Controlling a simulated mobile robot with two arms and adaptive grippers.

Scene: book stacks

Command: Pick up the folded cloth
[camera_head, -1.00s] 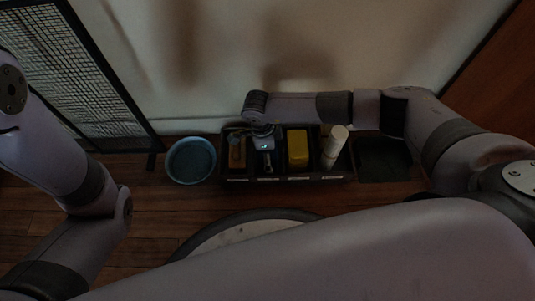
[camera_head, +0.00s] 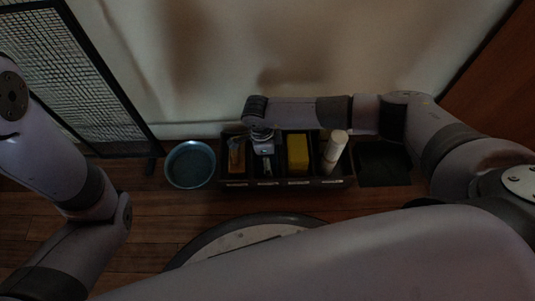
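A dark divided caddy (camera_head: 322,184) stands on the floor against the pale wall. A yellow block-like thing (camera_head: 298,152) sits in one compartment; it may be the folded cloth, but I cannot tell. My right gripper (camera_head: 267,166) points down over the compartment just left of the yellow thing. Its fingers are small and dark, so I cannot tell whether they are open or hold anything. My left arm comes in from the left and runs down the picture; its gripper is out of view.
An orange-brown item (camera_head: 236,155) is in the left compartment and a white roll (camera_head: 334,150) stands tilted in the right one. A blue round basin (camera_head: 190,164) is left of the caddy. A dark square (camera_head: 383,163) lies to its right. A mesh panel (camera_head: 75,75) stands at left.

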